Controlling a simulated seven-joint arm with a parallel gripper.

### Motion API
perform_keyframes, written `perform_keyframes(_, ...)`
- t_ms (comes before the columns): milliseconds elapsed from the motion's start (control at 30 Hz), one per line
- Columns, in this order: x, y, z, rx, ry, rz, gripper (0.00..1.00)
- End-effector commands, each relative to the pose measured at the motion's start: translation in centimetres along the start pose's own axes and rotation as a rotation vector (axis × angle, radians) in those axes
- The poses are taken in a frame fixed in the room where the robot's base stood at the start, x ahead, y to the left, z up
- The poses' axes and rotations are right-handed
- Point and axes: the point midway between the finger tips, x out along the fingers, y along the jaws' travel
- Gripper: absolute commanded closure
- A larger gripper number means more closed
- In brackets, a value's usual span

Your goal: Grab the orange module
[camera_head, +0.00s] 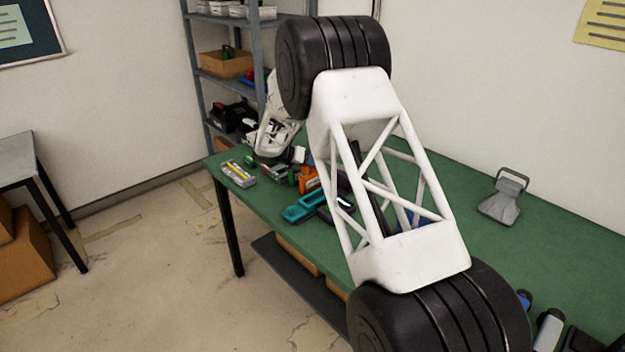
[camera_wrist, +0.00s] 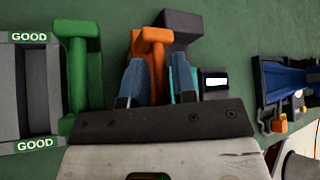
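The orange module (camera_wrist: 154,40) is upright in the wrist view, with a wide top and a narrow stem. My gripper (camera_wrist: 159,72) has one blue finger on each side of this stem. The fingers are very close to the stem, and I cannot tell whether they press on it. A dark purple-grey block (camera_wrist: 183,24) is right behind the module. In the head view an orange piece (camera_head: 308,181) shows on the green table beside my gripper's end, partly hidden by my arm.
A green-handled piece (camera_wrist: 78,50) and a grey tray marked GOOD (camera_wrist: 30,90) are close on the left. A dark holder with a blue part (camera_wrist: 285,80) is on the right. Teal trays (camera_head: 300,212) lie near the table's front edge. A grey handled object (camera_head: 499,208) stands farther right.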

Motion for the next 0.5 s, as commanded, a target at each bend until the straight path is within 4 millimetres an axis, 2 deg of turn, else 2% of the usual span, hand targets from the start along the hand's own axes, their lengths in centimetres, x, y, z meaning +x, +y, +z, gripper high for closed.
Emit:
perform_keyframes(333,-0.03,0.01,-0.02,0.0,0.0,0.0,0.74)
perform_keyframes(500,-0.03,0.02,-0.02,0.0,0.0,0.0,0.99)
